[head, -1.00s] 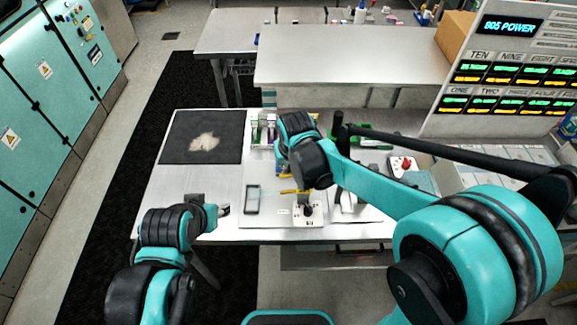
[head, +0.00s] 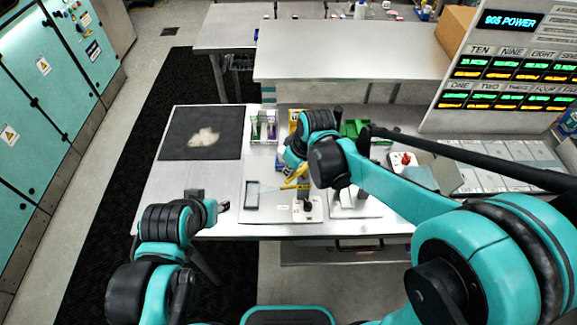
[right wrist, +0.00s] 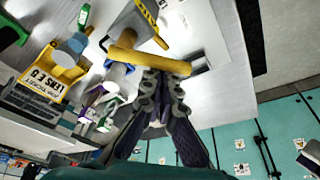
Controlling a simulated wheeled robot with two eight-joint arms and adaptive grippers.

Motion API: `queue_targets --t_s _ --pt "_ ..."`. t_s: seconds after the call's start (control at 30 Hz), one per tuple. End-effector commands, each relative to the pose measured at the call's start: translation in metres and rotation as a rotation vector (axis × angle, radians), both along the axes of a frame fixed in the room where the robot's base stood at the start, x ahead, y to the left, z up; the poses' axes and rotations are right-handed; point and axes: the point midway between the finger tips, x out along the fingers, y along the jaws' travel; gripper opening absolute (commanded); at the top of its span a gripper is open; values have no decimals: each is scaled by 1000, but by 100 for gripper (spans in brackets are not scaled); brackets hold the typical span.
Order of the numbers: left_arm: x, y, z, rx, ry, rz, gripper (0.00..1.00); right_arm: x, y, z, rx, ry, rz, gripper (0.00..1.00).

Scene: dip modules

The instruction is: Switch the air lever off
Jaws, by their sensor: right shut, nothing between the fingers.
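The air lever appears to be the yellow bar (right wrist: 148,62) just in front of my right fingertips in the right wrist view. In the head view it shows as a yellow bar (head: 297,180) below my right wrist, partly hidden. My right gripper (right wrist: 163,80) is shut and empty, its tips close to the bar's right part. I cannot tell whether they touch it. My left gripper (head: 223,205) is by the table's front left edge, away from the lever. Its jaws are too small to read.
A panel with a dark knob (head: 307,205) stands in front of the lever. A red button box (head: 404,160) is at right. A black mat (head: 175,145) covers the table's back left.

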Motion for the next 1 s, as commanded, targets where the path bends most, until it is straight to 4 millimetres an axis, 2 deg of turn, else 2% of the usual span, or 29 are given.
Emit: queue_targets --t_s 0.7,0.83,1.0 --pt "0 0 -3 0 0 0 40 -21 -22 0 1 0 642 0" --pt "0 0 -4 0 0 0 40 -22 -25 0 -1 0 723 0" --pt "0 0 -4 0 0 0 40 -24 -28 0 -1 0 725 0"
